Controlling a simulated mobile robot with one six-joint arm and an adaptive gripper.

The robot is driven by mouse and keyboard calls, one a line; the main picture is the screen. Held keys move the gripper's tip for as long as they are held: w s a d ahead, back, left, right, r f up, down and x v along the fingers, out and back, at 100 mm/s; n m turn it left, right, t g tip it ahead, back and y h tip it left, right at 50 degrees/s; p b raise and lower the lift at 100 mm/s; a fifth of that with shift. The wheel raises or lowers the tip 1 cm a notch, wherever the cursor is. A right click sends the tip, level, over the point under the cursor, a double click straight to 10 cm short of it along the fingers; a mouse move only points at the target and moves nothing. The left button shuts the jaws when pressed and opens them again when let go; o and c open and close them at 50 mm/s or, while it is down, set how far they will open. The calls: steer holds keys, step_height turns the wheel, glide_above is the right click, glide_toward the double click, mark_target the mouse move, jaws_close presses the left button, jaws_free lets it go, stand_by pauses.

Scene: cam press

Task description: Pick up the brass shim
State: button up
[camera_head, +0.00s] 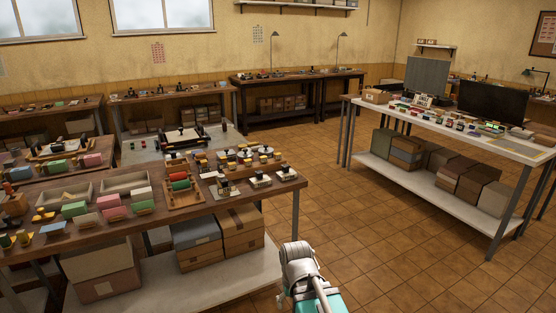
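I cannot make out the brass shim for certain; the small parts on the tables are too small to tell apart. Several small yellow-topped pieces (248,153) stand at the back right of the near wooden workbench (215,204). Other yellowish pieces (43,217) lie at its left end. Part of my arm, grey-white and teal, shows at the bottom centre, in front of the near bench's right end. My gripper is not visible.
The near bench also holds green and pink blocks (113,212) and a wooden tray (184,196). A white-topped bench (480,142) with a dark monitor (492,103) stands right. Open tiled floor (385,235) lies between the benches.

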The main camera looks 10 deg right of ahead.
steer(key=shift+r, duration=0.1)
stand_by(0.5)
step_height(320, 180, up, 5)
steer(key=p, duration=0.5)
